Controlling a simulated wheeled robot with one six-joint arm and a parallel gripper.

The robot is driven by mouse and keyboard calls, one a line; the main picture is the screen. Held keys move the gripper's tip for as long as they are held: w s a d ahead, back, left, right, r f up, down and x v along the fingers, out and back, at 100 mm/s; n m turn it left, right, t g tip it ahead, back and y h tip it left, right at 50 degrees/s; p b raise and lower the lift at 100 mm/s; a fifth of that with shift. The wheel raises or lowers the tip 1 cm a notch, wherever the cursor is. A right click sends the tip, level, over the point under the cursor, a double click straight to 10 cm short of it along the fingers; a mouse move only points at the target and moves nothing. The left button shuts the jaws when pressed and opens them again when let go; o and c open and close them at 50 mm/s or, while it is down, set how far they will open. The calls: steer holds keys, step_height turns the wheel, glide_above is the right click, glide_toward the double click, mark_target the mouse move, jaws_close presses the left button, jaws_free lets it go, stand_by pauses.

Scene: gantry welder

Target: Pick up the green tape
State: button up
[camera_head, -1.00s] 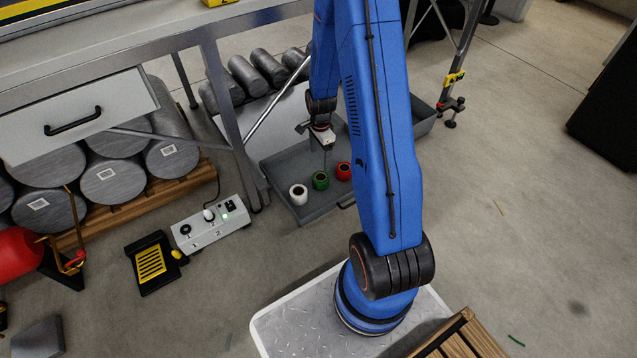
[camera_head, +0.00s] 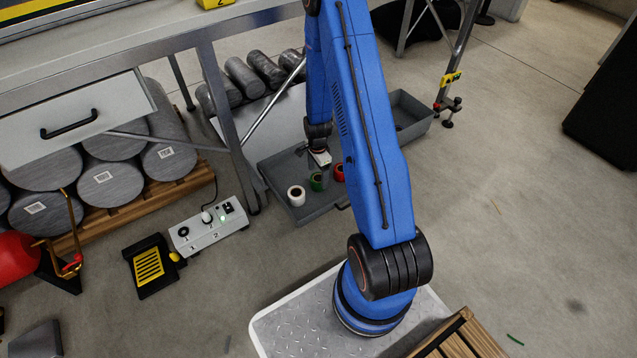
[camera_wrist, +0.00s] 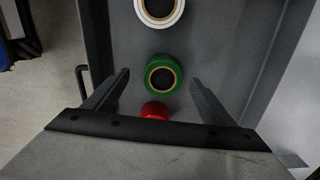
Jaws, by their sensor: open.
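The green tape (camera_head: 317,181) is a roll on the floor of a grey tray (camera_head: 299,209), between a white roll and a red roll. In the wrist view the green tape (camera_wrist: 162,75) shows its round hole, just beyond and between the fingertips. My gripper (camera_wrist: 160,80) is open, with one finger on each side and nothing held. In the head view my gripper (camera_head: 319,163) is over the tray, close above the green tape; its fingers are hard to make out there.
A white roll (camera_head: 296,196) and a red roll (camera_head: 339,172) flank the green tape closely. The workbench leg (camera_head: 229,120) stands left of the tray. A white power box (camera_head: 208,229) lies on the floor to the left. Grey cylinders (camera_head: 247,77) lie behind.

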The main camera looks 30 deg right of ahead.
mark_target(318, 178)
steer(key=shift+w+d+f, duration=0.1)
steer(key=shift+w+f, duration=0.05)
steer(key=shift+f, duration=1)
steer(key=shift+w+d+f, duration=0.1)
steer(key=shift+w+f, duration=0.05)
steer(key=shift+f, duration=0.95)
steer(key=c, duration=1.3)
